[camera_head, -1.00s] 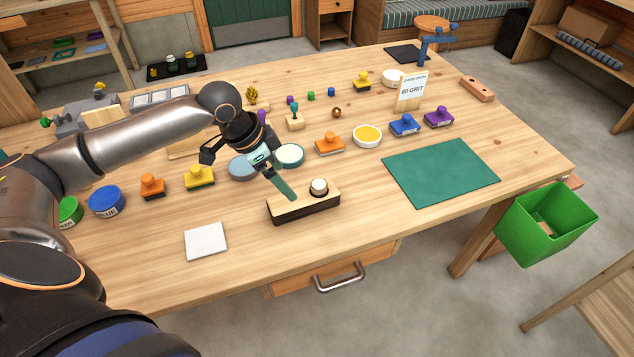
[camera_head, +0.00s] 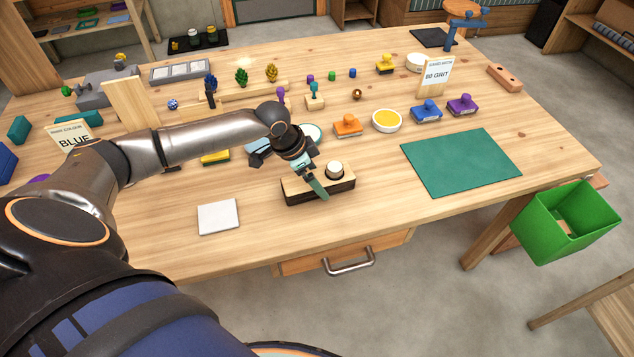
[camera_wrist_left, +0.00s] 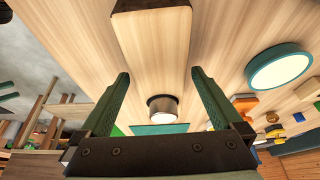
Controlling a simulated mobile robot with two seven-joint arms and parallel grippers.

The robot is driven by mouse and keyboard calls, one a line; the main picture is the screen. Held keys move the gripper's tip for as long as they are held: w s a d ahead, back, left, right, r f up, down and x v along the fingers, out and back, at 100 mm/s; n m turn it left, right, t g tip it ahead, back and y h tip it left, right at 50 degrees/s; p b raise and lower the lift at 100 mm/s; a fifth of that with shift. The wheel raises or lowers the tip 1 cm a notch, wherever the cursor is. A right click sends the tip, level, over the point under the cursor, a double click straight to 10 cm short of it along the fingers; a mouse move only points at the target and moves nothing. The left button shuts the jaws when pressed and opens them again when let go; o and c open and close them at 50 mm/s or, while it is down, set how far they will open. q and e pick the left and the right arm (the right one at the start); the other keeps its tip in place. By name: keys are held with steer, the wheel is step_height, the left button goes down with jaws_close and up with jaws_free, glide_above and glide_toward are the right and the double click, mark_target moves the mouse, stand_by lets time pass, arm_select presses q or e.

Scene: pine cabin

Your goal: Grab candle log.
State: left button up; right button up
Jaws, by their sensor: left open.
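The candle log (camera_head: 297,190) is a pale-topped wooden block with dark bark sides. It lies near the front edge of the table, with a white candle (camera_head: 335,169) in a dark holder toward its right end. My left gripper (camera_head: 318,190) is open over the middle of the log, fingers pointing down, hiding part of it. My right gripper is not in view.
A white square tile (camera_head: 218,217) lies left of the log, and a green mat (camera_head: 460,162) to the right. Behind stand an orange stamp (camera_head: 347,126) and a yellow-filled bowl (camera_head: 387,121). A green bin (camera_head: 565,225) is beyond the table's right edge.

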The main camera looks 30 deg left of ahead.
arm_select(q)
steer(key=shift+w+d+f, duration=0.15)
steer(key=shift+f, duration=0.35)
steer(key=c, duration=1.5)
